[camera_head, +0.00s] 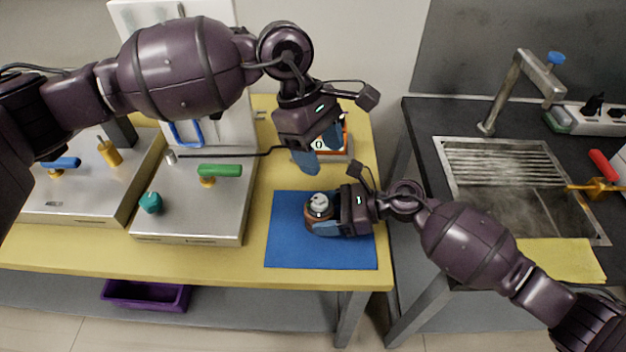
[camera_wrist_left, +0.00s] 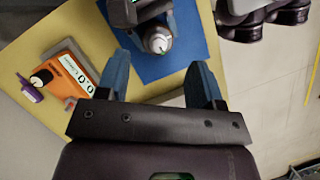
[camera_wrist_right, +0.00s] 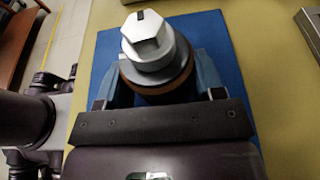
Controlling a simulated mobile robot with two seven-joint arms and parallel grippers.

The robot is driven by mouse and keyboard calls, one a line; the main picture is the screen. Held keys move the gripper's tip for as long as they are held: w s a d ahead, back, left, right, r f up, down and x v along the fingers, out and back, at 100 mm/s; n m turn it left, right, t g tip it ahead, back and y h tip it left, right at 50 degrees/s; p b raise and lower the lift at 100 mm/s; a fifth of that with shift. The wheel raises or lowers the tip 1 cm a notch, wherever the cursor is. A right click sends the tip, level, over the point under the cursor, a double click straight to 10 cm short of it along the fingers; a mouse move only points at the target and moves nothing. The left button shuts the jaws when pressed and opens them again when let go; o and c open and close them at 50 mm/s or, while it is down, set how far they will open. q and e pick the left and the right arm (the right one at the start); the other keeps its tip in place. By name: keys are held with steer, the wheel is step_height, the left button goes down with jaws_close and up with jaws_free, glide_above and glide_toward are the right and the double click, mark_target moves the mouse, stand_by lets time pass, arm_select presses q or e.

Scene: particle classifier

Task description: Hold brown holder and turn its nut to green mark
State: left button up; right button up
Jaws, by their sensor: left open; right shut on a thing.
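The brown holder (camera_head: 318,219) stands upright on the blue mat (camera_head: 296,256), with its grey metal nut (camera_head: 320,202) on top. My right gripper (camera_head: 326,217) is shut on the holder from the right, one finger on each side. In the right wrist view the nut (camera_wrist_right: 146,38) is hexagonal with a dark mark on its top, above the brown body (camera_wrist_right: 160,88). My left gripper (camera_head: 319,150) is open and empty, above and behind the holder. In the left wrist view the nut (camera_wrist_left: 158,41) shows beyond its open fingers.
An orange digital meter (camera_wrist_left: 66,76) stands behind the mat, partly hidden by my left gripper in the head view. Metal boxes with a green-handled valve (camera_head: 219,170) and a blue-handled valve (camera_head: 62,163) stand to the left. A sink (camera_head: 519,182) is to the right.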

mark_target(318, 198)
arm_select(q)
steer(key=f+n+y, duration=0.1)
steer(key=f+n, duration=0.3)
steer(key=f+n+t+y, duration=0.1)
steer(key=f+n, duration=0.3)
steer(key=n, duration=0.1)
steer(key=f+n+t+y, duration=0.1)
steer(key=f+n, duration=0.3)
steer(key=n, duration=0.1)
steer(key=shift+s+y, duration=0.3)
steer(key=shift+s, duration=0.05)
stand_by(0.5)
steer(key=shift+c, duration=0.2)
steer(key=shift+a, duration=0.1)
steer(key=c, duration=0.9)
steer(key=shift+m, duration=0.7)
